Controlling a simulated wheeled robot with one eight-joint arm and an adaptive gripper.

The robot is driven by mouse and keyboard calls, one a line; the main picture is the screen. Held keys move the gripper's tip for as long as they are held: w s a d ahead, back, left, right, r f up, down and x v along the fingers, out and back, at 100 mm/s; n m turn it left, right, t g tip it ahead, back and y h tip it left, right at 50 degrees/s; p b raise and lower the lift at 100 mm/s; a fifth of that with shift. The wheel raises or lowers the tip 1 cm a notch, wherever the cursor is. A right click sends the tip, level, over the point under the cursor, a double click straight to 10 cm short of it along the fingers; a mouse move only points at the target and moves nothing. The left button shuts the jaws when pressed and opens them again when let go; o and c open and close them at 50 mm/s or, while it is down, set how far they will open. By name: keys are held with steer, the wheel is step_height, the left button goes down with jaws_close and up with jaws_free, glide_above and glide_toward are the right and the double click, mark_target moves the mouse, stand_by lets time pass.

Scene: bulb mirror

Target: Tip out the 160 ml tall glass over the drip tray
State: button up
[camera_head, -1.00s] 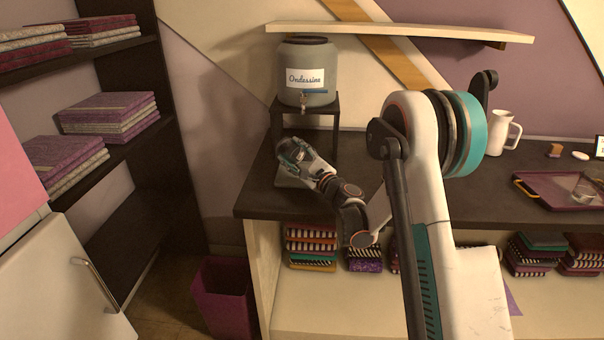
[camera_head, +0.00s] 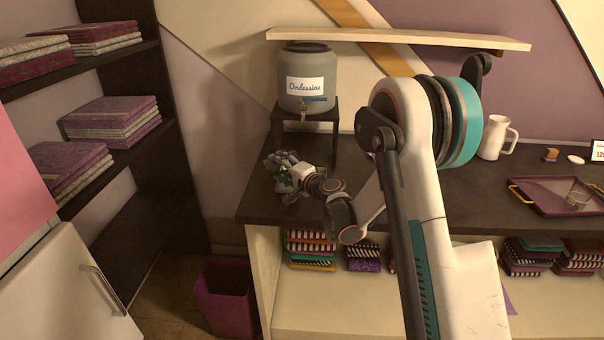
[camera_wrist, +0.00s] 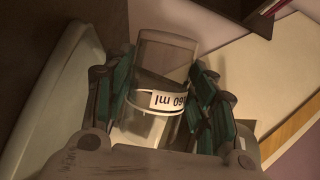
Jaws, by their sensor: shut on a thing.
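My gripper (camera_head: 284,172) is over the left end of the dark counter, in front of the dispenser stand. In the wrist view my gripper (camera_wrist: 160,95) is shut on the clear tall glass (camera_wrist: 167,60), with its fingers on both sides. The glass has a white band with an upside-down label, partly cut off, reading "60 ml". Its contents and tilt are hard to tell. A pale, round-cornered surface (camera_wrist: 50,95) lies at the left of the wrist view; it may be the drip tray. In the head view my gripper hides most of what lies beneath it.
A grey dispenser (camera_head: 307,75) with a tap stands on a dark stand (camera_head: 337,130) behind my gripper. A white jug (camera_head: 495,138) and a purple tray (camera_head: 540,195) with a glass (camera_head: 579,193) are farther right. A wall shelf (camera_head: 400,38) hangs above. A purple bin (camera_head: 226,295) stands below left.

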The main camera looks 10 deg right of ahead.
mark_target(267, 170)
steer(key=shift+s+a+f+n+b, duration=0.15)
steer(key=shift+a+f+n+b, duration=0.25)
steer(key=shift+a+n+b, duration=0.2)
steer(key=shift+a+n, duration=0.2)
steer(key=shift+n, duration=0.2)
steer(key=n+h, duration=0.1)
steer(key=r+n+h, duration=0.1)
steer(key=n, duration=0.1)
steer(key=shift+d+r+g+p, duration=0.1)
steer(key=shift+g+p, duration=0.2)
steer(key=shift+n, duration=0.4)
steer(key=shift+f+n+h+b, duration=0.5)
steer(key=shift+f+n+b, duration=0.05)
steer(key=shift+f+n, duration=0.05)
steer(key=shift+a+r+n+h, duration=0.4)
steer(key=shift+a+r+n, duration=0.15)
steer(key=shift+n, duration=0.05)
steer(key=shift+a+f+n+b, duration=0.3)
steer(key=shift+a+f+n, duration=0.1)
steer(key=shift+f+n, duration=0.2)
steer(key=shift+s+a+r+n+h, duration=0.15)
steer(key=shift+a+r+n+h, duration=0.25)
steer(key=shift+n+h, duration=0.2)
steer(key=shift+a+f+n+h+b, duration=0.3)
steer(key=shift+f+n+h+b, duration=0.1)
steer(key=shift+n, duration=0.3)
